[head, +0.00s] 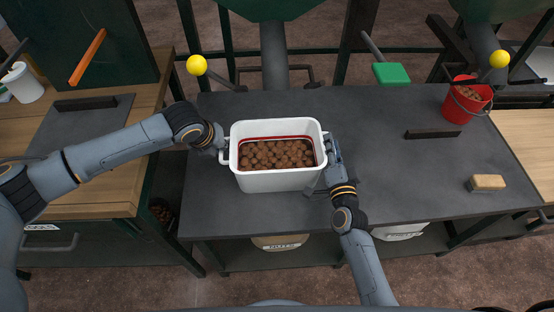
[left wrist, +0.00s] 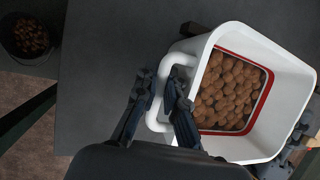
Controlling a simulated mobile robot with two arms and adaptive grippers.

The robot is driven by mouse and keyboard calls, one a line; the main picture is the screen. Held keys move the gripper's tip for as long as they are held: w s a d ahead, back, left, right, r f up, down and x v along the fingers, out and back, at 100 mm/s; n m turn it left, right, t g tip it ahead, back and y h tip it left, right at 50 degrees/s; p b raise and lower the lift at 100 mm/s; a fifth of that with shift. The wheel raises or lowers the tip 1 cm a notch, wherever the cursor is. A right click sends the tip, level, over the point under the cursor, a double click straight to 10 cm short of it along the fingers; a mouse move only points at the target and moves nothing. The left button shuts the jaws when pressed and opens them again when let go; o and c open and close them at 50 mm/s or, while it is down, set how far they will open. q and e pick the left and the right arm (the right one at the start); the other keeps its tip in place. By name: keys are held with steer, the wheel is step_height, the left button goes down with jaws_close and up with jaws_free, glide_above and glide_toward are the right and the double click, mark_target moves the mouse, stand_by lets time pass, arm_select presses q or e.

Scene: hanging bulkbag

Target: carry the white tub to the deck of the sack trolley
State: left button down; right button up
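The white tub (head: 277,181) is upright over the dark worktop, full of brown nuts, with a red line inside its rim. I cannot tell whether its base touches the worktop. My left gripper (head: 219,143) is at its left handle. In the left wrist view, the fingers of the left gripper (left wrist: 162,88) lie close on both sides of the bar of the white tub (left wrist: 235,150)'s handle. My right gripper (head: 332,152) is at the tub's right side; its fingertips and grip are unclear. I see no sack trolley.
On the dark worktop (head: 400,190), a red bucket (head: 461,103), a dark bar (head: 433,133) and a tan block (head: 487,183) stand to the right. A green-topped lever (head: 391,74) and green hoppers are behind. A wooden bench (head: 95,190) with a white cup (head: 23,84) is left.

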steer(key=c, duration=0.3)
jaws_close()
arm_select(q)
steer(key=shift+a, duration=0.1)
arm_select(e)
steer(key=shift+f, duration=0.1)
